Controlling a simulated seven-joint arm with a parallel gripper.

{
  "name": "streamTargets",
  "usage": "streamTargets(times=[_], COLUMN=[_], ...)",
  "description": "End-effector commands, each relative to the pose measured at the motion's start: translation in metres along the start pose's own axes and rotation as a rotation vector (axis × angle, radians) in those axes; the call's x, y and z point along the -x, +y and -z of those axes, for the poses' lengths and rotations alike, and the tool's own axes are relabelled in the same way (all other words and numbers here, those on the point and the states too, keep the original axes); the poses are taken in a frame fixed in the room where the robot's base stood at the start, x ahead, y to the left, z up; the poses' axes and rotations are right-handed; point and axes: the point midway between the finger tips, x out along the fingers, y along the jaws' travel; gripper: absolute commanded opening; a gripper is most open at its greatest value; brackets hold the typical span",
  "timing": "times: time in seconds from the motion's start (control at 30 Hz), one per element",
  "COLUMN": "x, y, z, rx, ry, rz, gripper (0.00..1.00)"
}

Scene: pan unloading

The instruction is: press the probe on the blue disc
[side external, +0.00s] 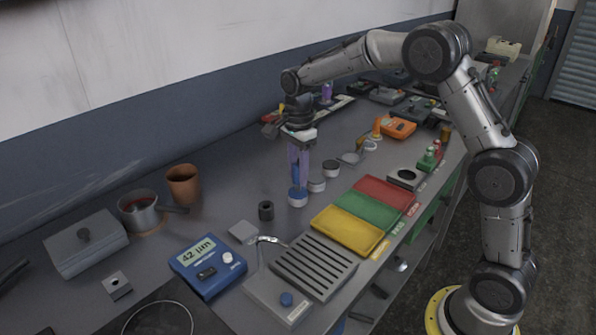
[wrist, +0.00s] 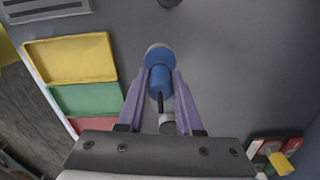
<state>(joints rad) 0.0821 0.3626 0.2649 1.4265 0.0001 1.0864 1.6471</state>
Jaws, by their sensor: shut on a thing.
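My gripper (side external: 298,160) points down with its two purple fingers shut on a blue probe (side external: 296,178). In the wrist view the gripper (wrist: 162,78) has the blue probe (wrist: 160,83) between its fingers. The blue disc (side external: 298,198) is a short round piece with a pale side, directly below the probe. In the wrist view the disc (wrist: 158,50) shows as a blue and pale round edge past the probe's end, partly hidden by it. The probe's lower end is at or just above the disc; I cannot tell whether they touch.
Two more round discs (side external: 317,185) (side external: 331,169) stand close behind the blue one. A dark ring (side external: 266,211) is to the left. A blue gauge (side external: 208,264) reads 42 µm. Yellow (side external: 349,231), green and red trays lie to the right.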

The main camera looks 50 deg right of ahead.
Motion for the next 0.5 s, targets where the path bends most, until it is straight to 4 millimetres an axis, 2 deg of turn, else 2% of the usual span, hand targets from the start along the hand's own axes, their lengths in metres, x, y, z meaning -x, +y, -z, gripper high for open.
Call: streamTargets(times=[0.5], x=[0.035], y=[-0.001], z=[0.0], rx=[0.0], ry=[0.0], rz=[0.005], gripper=[0.0])
